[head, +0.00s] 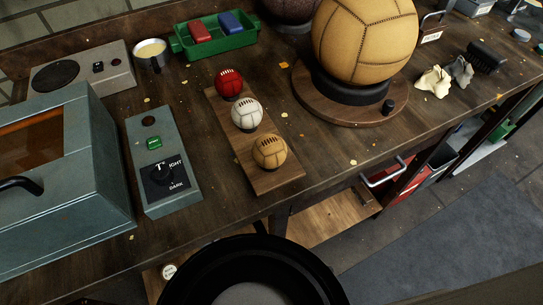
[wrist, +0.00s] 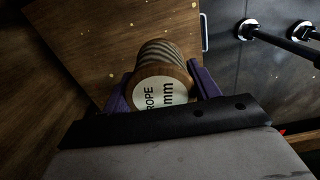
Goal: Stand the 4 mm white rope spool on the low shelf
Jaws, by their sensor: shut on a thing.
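The rope spool (wrist: 160,92) is in the wrist view. It has a wooden end with a white label reading "ROPE" and "mm"; the number is hidden or cut off. Pale rope is wound behind the end. My gripper (wrist: 163,84) has its purple fingers shut on the spool from both sides. A wooden board (wrist: 105,45) with pale flecks lies beyond the spool; I cannot tell whether they touch. In the head view the low shelf (head: 330,218) shows partly under the bench. A small white round label (head: 168,271) shows below the bench's front edge; I cannot tell whether it is the same spool. My gripper is not seen there.
The bench top (head: 330,150) carries a grey oven-like box (head: 60,190), a control box (head: 160,165), a rack with three small balls (head: 278,183) and a big tan ball (head: 365,40) on a stand. A metal handle (head: 382,178) juts out below the bench. The floor (head: 440,240) at right looks clear.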

